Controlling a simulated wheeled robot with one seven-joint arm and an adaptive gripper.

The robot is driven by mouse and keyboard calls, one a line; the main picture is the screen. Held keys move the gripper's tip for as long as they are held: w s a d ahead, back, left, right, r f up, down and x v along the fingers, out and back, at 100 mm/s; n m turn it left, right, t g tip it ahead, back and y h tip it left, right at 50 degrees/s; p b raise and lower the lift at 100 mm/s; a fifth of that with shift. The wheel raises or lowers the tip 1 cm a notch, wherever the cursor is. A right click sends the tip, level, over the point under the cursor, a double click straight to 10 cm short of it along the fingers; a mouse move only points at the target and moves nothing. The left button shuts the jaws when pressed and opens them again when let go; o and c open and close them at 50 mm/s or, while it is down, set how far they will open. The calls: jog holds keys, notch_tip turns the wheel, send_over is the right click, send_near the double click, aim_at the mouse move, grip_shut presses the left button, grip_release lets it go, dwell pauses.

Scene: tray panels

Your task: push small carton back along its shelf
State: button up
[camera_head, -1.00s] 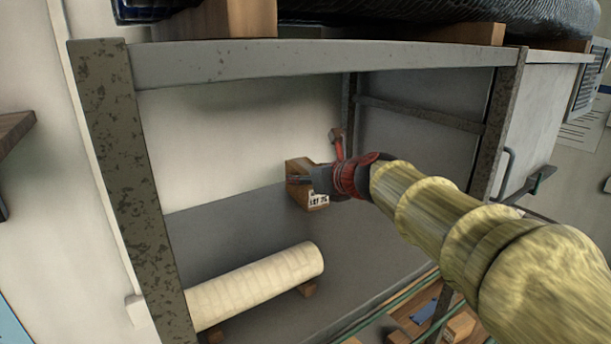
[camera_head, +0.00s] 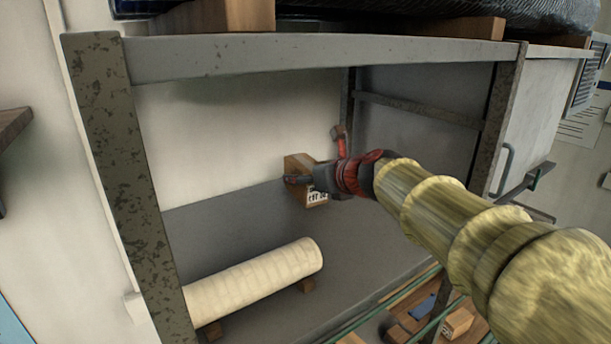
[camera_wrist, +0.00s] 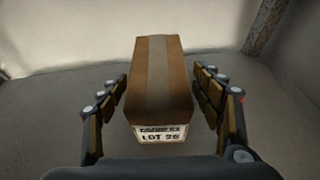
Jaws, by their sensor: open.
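The small carton (camera_head: 303,166) is a brown box with a lighter tape strip and a white label. It sits on the grey shelf (camera_head: 240,219) near the back wall. In the wrist view the carton (camera_wrist: 158,85) stands between my two fingers, its label reading "LOT 26" facing me. My gripper (camera_wrist: 165,105) is open, with one finger on each side of the carton and a visible gap on both sides. In the head view my gripper (camera_head: 305,180) reaches in from the right and hides part of the carton's front.
A cream roll (camera_head: 255,281) lies on small wooden blocks at the shelf's front left. Speckled metal posts (camera_head: 120,180) and a top rail (camera_head: 320,58) frame the opening. Wooden pieces (camera_head: 458,322) lie below at the lower right. Shelf between roll and carton is clear.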

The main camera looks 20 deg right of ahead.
jog(key=v, duration=1)
jog(key=shift+s+r, duration=0.1)
jog(key=shift+s, duration=0.25)
